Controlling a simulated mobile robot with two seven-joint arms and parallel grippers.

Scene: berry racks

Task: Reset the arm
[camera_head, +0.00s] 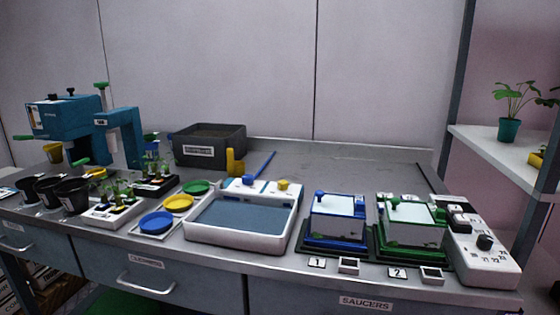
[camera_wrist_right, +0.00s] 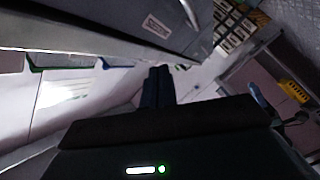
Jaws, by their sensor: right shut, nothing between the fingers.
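My right gripper (camera_wrist_right: 158,72) shows in the right wrist view, its two dark fingers shut together with nothing between them. It appears apart from the bench and its drawer fronts, with a grey drawer front with a white label (camera_wrist_right: 157,27) beyond it. Neither gripper nor arm shows in the head view. My left gripper is in neither view.
The bench holds a white basin (camera_head: 240,247), a blue-based box (camera_head: 335,222), a green-based box (camera_head: 412,232), a control panel (camera_head: 490,262), saucers, pots and a dark soil bin (camera_head: 208,147). A shelf (camera_head: 500,155) stands right. The back right of the bench is clear.

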